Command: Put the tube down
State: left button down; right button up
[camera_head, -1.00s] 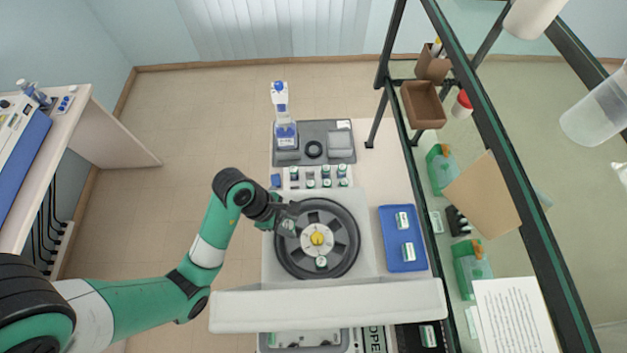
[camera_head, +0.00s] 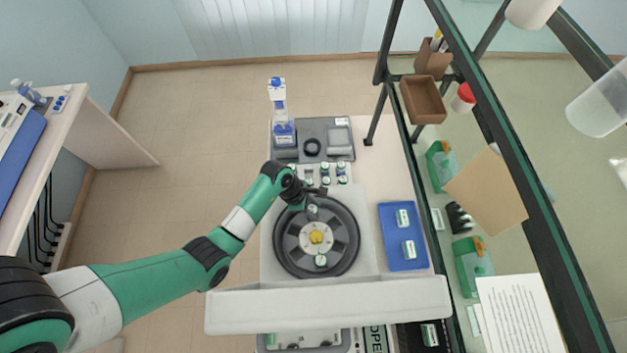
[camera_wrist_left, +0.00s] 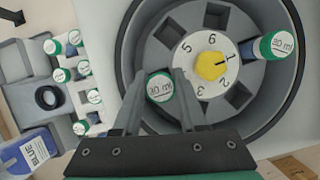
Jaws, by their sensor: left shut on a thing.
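My left gripper (camera_head: 314,203) is shut on a green-capped tube (camera_wrist_left: 160,88) at the far side of the centrifuge rotor (camera_head: 290,244). The tube lies between both fingers in the left wrist view, cap facing the camera. It lines up with the rotor position across the yellow hub (camera_wrist_left: 210,65) from a second green-capped tube (camera_wrist_left: 277,45). That second tube sits in the near slot in the head view (camera_head: 320,261). Whether the held tube is inside its slot or just above it I cannot tell; its lower part is hidden. My right gripper is not in view.
The raised centrifuge lid (camera_head: 330,306) stands on the near side. Several small tubes stand in a rack (camera_head: 326,174) behind the rotor. A grey tray (camera_head: 341,137) with a blue-labelled bottle (camera_head: 283,130) is farther back. A blue tray (camera_head: 407,262) lies to the right.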

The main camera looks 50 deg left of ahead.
pick_arm(q)
jog(key=shift+f, duration=0.35)
jog(key=shift+c, duration=2.3)
grip_release()
jog(key=shift+r, duration=0.35)
jog(key=p+v, duration=0.1)
jog(key=v, duration=1.1)
jog(key=shift+p, duration=0.4)
